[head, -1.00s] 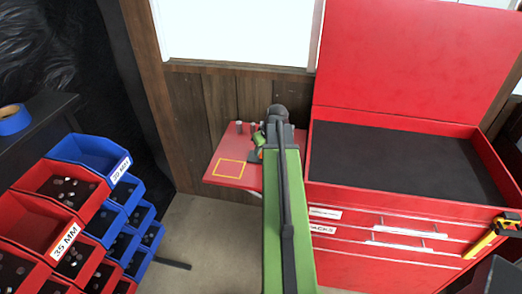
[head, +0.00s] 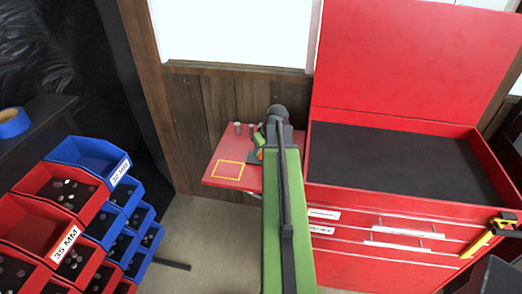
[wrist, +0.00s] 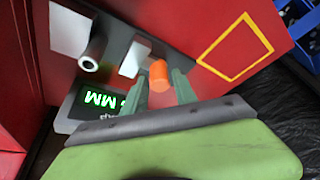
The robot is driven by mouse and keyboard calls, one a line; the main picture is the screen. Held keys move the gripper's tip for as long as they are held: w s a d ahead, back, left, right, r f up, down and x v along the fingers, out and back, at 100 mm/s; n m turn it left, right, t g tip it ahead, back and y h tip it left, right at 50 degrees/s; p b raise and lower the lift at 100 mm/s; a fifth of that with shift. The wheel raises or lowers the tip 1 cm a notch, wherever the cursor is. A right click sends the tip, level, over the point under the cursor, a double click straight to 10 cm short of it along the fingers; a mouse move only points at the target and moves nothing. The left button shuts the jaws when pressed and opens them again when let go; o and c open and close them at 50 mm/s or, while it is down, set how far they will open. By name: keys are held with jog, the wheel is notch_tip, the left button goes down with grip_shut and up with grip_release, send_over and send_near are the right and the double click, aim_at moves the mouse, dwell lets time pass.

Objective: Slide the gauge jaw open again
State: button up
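The gauge (wrist: 112,30) is a grey body on the red shelf, with a lit green readout (wrist: 103,99) ending in "MM"; its figures are partly hidden. A pale tube (wrist: 90,60) lies between a white block (wrist: 68,27) and the smaller white jaw (wrist: 133,58). An orange knob (wrist: 159,74) sits beside that jaw. My gripper (wrist: 161,80) has its two green fingers apart, one on each side of the knob; narrow gaps seem to show. In the head view my gripper (head: 262,143) is over the shelf, and my arm hides much of the gauge.
The red shelf (head: 212,173) bears a yellow outlined square (head: 229,170) and small cylinders (head: 238,128) at the back. A red tool chest (head: 400,205) stands close on the right. Blue and red bins (head: 85,150) stand at the left.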

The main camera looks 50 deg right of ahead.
jog(key=p+v, duration=1.4)
jog(key=v, duration=0.2)
jog(key=shift+s+r, duration=0.15)
jog(key=shift+s, duration=0.1)
